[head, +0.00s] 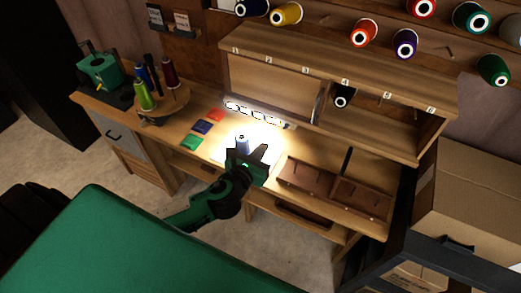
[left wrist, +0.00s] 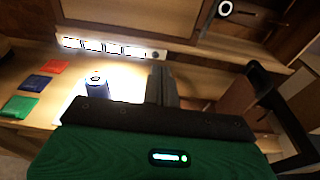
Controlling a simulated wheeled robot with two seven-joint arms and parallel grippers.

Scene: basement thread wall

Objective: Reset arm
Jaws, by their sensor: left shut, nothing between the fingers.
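My left gripper (head: 262,158) reaches over the wooden desk (head: 185,158) in the head view, its green and black arm coming in from the lower left. It is shut and empty; in the left wrist view its closed fingers (left wrist: 160,85) point forward. A blue thread spool (head: 242,145) stands upright on a brightly lit patch just left of the fingers, apart from them. The spool also shows in the left wrist view (left wrist: 97,86), partly hidden by the gripper body. My right gripper is not clearly visible.
Red (head: 216,115), blue and green (head: 191,143) swatches lie left of the spool. A carousel with spools (head: 160,105) stands at the far left. A brown divided tray (head: 308,176) is to the right. A numbered cubby shelf (head: 335,62) runs behind, and cardboard boxes (head: 478,190) stand at right.

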